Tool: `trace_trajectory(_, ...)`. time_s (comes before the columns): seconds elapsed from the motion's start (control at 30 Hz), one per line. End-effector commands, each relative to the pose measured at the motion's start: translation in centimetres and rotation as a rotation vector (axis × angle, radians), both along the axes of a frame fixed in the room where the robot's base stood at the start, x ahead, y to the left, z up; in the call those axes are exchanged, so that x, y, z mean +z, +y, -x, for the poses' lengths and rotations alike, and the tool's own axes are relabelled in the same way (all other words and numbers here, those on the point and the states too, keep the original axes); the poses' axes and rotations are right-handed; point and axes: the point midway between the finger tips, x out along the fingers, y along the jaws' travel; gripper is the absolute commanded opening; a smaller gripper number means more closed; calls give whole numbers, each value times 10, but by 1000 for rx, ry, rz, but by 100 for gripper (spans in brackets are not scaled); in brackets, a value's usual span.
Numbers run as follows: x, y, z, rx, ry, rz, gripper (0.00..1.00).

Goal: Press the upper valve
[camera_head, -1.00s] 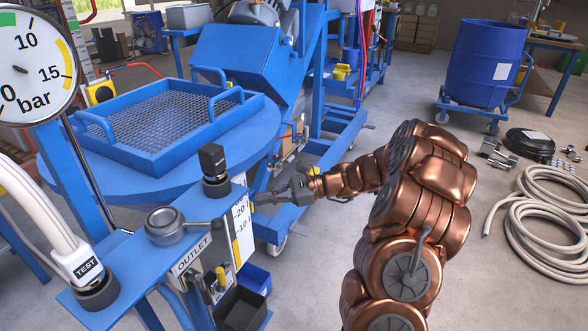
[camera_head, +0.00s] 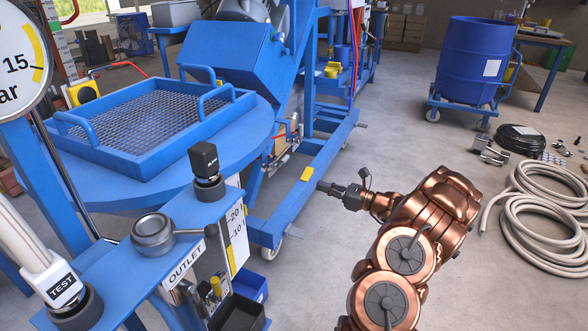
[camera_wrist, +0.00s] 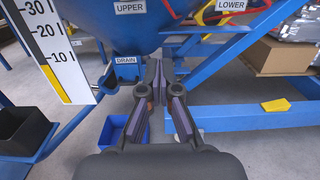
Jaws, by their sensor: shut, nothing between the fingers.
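In the wrist view a white UPPER label (camera_wrist: 130,7) sits on a blue vessel (camera_wrist: 110,35) at the top edge. A red curved part (camera_wrist: 171,9) shows just right of this label, cut off by the frame. I cannot tell whether it is the upper valve; no valve body shows clearly. A LOWER label (camera_wrist: 231,5) is further right. My gripper (camera_wrist: 160,78) is shut and empty, below these labels and apart from them. In the head view my gripper (camera_head: 321,186) points left, out in the open to the right of the blue frame.
A blue stand carries the OUTLET label (camera_head: 186,263), a black knob (camera_head: 205,160) and a level scale (camera_head: 237,230). A blue beam with a yellow block (camera_wrist: 276,105) crosses the wrist view. A blue bin (camera_wrist: 117,131) is low left. Bare floor lies around my arm.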

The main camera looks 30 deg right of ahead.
Motion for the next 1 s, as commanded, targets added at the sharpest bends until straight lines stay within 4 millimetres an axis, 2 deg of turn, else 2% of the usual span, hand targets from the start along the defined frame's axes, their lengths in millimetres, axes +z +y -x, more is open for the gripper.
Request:
trace_trajectory(0.27, -1, 14, -20, 7, 0, -1, 0)
trace_trajectory(0.73, 4, 56, -89, 5, 0, 2, 0)
trace_trajectory(0.8, 16, 54, -89, 4, -3, 5, 0)
trace_trajectory(1.0, 34, 56, -91, 4, -1, 4, 0)
